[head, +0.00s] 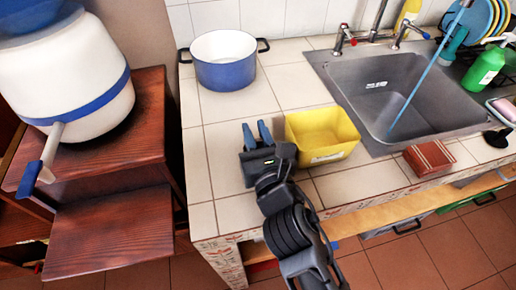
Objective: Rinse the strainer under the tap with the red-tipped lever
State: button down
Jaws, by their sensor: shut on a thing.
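My gripper (258,134) is low over the tiled counter, left of the yellow tub and in front of the blue pot. Its two blue prongs point away from me with a narrow gap between them. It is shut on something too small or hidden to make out. I cannot pick out the strainer with certainty. The tap (378,20) stands behind the grey sink (365,78), its top cut off by the frame. Its left lever (341,40) has a red tip and its right lever (402,34) a blue tip.
A blue pot (224,76) stands at the back left. The yellow tub (335,156) and a red-brown block (428,158) are along the front. A thin blue stick (430,70) slants into the sink. A green bottle (484,68) and plates are at right.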

jog(key=shift+r, duration=0.1)
notch_tip(320, 180, up, 10)
jog(key=p, duration=0.4)
